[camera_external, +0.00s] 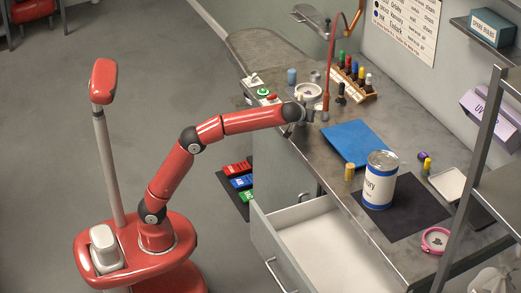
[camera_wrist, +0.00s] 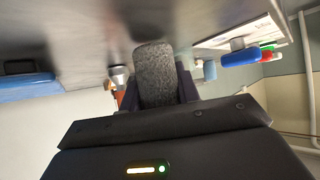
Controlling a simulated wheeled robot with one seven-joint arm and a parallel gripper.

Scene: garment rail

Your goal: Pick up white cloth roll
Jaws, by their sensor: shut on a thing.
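In the external view, my gripper and wrist largely hide the roll. I cannot tell whether it still touches the counter top.
A button box (camera_external: 263,95) and white round dish (camera_external: 308,93) stand near my gripper. A blue mat (camera_external: 358,142), a large blue-and-white can (camera_external: 380,182) and a rack of coloured bottles (camera_external: 350,78) are farther right. The open drawer (camera_external: 325,245) juts out below.

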